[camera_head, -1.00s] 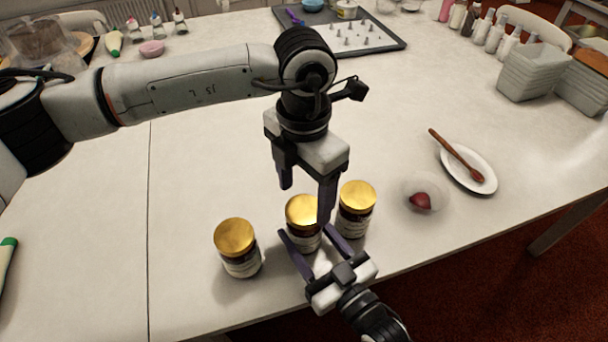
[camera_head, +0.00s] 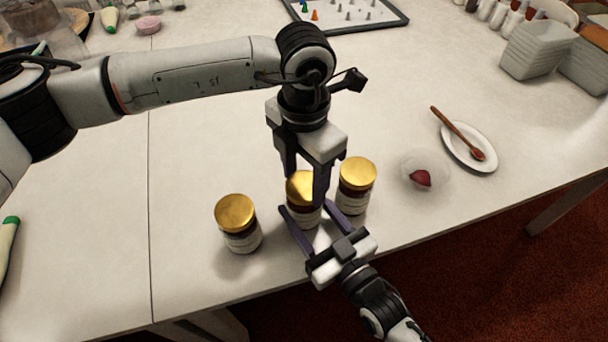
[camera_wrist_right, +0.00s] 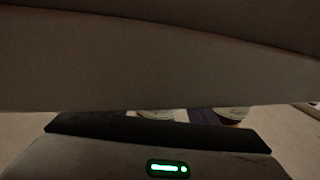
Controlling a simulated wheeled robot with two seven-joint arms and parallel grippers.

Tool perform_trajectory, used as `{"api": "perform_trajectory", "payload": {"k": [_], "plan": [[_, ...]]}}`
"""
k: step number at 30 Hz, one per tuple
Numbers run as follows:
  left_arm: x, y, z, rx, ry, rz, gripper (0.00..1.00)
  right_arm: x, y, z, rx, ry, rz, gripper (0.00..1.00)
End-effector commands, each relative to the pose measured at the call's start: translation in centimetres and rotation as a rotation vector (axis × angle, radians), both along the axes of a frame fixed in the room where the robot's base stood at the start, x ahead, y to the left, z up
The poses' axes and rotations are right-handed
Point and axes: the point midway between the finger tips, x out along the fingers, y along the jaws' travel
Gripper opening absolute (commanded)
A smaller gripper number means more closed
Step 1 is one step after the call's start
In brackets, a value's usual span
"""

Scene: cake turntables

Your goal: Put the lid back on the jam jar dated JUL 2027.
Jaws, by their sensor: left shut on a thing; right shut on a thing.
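Three jam jars with gold lids stand upright in a row near the table's front edge: a left jar (camera_head: 240,236), a middle jar (camera_head: 304,218) and a right jar (camera_head: 352,200). Their label dates are too small to read. My left gripper (camera_head: 306,190) comes down from above and is shut on the gold lid (camera_head: 299,184) of the middle jar; the lid sits at the top of that jar. My right gripper (camera_head: 306,212) reaches in from the front and is shut on the middle jar's body. The lid's seating is partly hidden by the left fingers.
The right jar stands close beside the grippers. A small clear bowl with a dark red thing (camera_head: 420,178) and a white plate (camera_head: 482,154) with a wooden spoon (camera_head: 458,134) lie to the right. The table between the jars and the back tray (camera_head: 395,22) is mostly clear.

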Motion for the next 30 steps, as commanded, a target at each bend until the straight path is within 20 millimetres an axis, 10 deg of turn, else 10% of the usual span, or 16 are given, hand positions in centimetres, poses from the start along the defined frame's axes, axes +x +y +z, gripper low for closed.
{"api": "perform_trajectory", "payload": {"k": [3, 4, 7, 19, 30], "plan": [[0.0, 0.0, 0.0, 0.000, 0.000, 0.001, 0.26, 0.0, 0.0, -0.1, -0.001, 0.002, 0.000, 0.00], [0.0, 0.0, 0.0, 0.000, 0.000, 0.001, 0.58, 0.0, 0.0, -0.1, -0.001, 0.002, 0.000, 0.00], [0.0, 0.0, 0.0, 0.000, 0.000, 0.001, 0.74, 0.0, 0.0, -0.1, -0.001, 0.002, 0.000, 0.00], [0.1, 0.0, 0.8, -0.001, -0.002, 0.001, 0.74, 0.0, 0.0, -0.1, -0.001, 0.002, 0.000, 0.00], [0.1, 0.0, 8.2, -0.001, -0.005, 0.001, 0.74, 0.0, 0.0, -0.1, -0.001, 0.001, 0.000, 0.00]]}}
